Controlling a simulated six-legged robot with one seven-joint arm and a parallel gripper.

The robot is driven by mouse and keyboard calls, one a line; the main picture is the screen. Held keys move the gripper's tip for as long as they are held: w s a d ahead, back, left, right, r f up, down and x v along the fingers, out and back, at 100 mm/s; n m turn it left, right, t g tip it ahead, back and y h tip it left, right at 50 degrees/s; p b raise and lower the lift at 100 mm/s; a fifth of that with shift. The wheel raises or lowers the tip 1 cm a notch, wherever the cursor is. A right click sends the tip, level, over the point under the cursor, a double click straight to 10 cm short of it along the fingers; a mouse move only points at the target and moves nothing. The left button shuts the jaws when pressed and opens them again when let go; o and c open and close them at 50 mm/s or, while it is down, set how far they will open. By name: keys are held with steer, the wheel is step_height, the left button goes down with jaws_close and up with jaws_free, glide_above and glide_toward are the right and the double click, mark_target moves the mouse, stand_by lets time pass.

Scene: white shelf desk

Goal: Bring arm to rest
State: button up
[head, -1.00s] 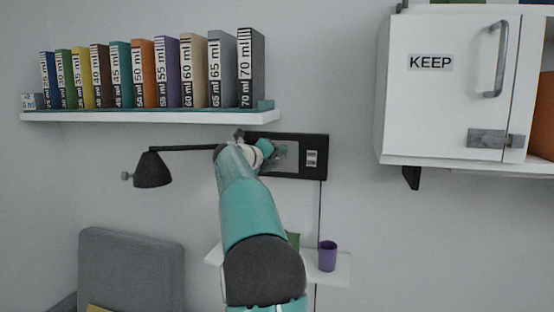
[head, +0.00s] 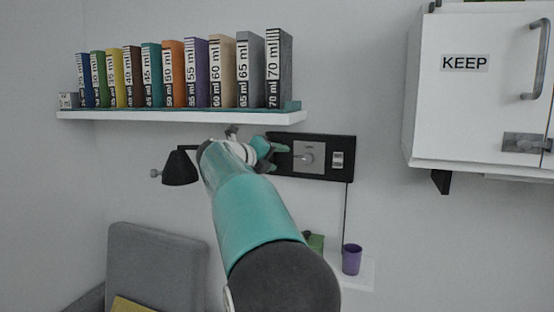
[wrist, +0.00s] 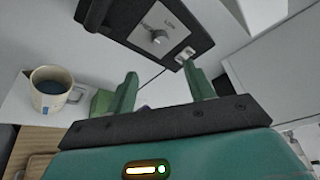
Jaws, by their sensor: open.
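My gripper (wrist: 163,92) is open, and its two green fingers stand apart with nothing between them in the wrist view. In the head view my teal arm reaches up and forward, and my gripper (head: 276,153) is near the left part of the black wall panel (head: 342,172). The panel carries a grey plate with a knob and a small white switch. In the wrist view the same panel (wrist: 118,27) lies beyond the fingers, at the top. I cannot tell whether my gripper touches the panel.
A shelf (head: 180,117) of labelled books is above my arm. A white cabinet (head: 465,120) marked KEEP is at right. A black lamp (head: 180,168), a grey chair (head: 155,265) and a purple cup (head: 351,260) are lower. A mug (wrist: 50,90) shows in the wrist view.

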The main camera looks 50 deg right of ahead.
stand_by(0.3)
steer(key=w+a+r+n+t+y, duration=0.1)
steer(key=w+a+r+n+t, duration=0.2)
steer(key=a+n+t, duration=0.5)
steer(key=w+a+r+n+t+y, duration=0.25)
steer(key=a+r+n+t, duration=0.2)
steer(key=a+n, duration=0.45)
steer(key=s+a+f+n+t+y, duration=0.1)
steer(key=a+f+n+y, duration=0.15)
steer(key=a+n, duration=0.2)
steer(key=s+a+f+n+t+y, duration=0.1)
steer(key=a+f+n+y, duration=0.15)
steer(key=a, duration=0.35)
steer(key=a+f+n+t+y, duration=0.2)
steer(key=a+n+y, duration=0.2)
steer(key=a, duration=0.2)
steer(key=s+a+f+n+g+y, duration=0.2)
steer(key=s+a+f+n+g, duration=0.1)
steer(key=s+a+f+n, duration=0.4)
steer(key=s+a+f+n+g+y, duration=0.35)
steer(key=s+f, duration=0.25)
steer(key=f, duration=0.3)
steer(key=s+f+n+g+h, duration=0.2)
steer(key=s+f+g, duration=0.3)
steer(key=s+f, duration=0.6)
steer(key=shift+s+d+f+n, duration=0.15)
steer(key=shift+s+f+n, duration=0.25)
steer(key=shift+s+n, duration=0.6)
